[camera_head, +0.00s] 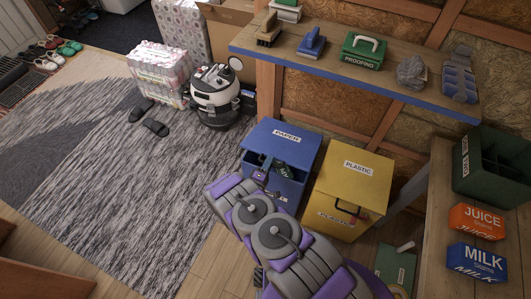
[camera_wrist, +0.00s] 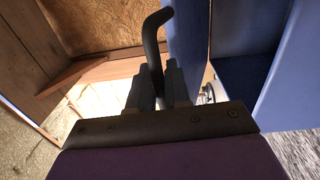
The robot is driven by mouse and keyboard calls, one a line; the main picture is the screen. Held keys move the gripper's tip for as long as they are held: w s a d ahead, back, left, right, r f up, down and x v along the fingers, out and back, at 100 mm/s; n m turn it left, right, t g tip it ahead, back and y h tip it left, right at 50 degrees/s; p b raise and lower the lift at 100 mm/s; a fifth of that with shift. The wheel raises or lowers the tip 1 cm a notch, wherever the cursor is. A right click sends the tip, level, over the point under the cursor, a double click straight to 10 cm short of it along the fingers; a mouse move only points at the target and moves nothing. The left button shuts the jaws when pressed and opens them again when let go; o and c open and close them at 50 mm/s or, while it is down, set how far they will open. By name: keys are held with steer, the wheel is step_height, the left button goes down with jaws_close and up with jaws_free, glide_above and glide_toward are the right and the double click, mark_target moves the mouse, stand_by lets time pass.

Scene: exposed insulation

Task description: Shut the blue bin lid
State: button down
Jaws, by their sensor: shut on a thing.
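The blue bin (camera_head: 296,153) stands on the floor, with a white PAPER label on its top. Its front lid (camera_head: 292,190) is tilted out, with a dark gap above it; my arm hides part of it. In the wrist view, the lid (camera_wrist: 186,35) shows as a blue panel apart from the bin body (camera_wrist: 240,28), with a gap between them. My gripper (camera_head: 264,178) is at the lid's front. In the wrist view my gripper (camera_wrist: 159,82) is shut on the dark curved handle (camera_wrist: 153,32) beside the lid.
A yellow PLASTIC bin (camera_head: 352,180) stands close on the right. A blue-edged shelf (camera_head: 340,73) with a green box and brushes is above. A vacuum cleaner (camera_head: 214,95) stands to the back left. The rug (camera_head: 120,185) on the left is mostly clear.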

steer(key=shift+s+a+f, duration=0.2)
steer(key=shift+a+f, duration=0.1)
steer(key=shift+f, duration=0.3)
steer(key=shift+a+f, duration=0.1)
steer(key=shift+f, duration=0.05)
steer(key=shift+a, duration=0.1)
steer(key=c, duration=1.2)
jaws_free()
steer(key=shift+s, duration=0.15)
steer(key=shift+b+v, duration=0.35)
steer(key=shift+v, duration=8.2)
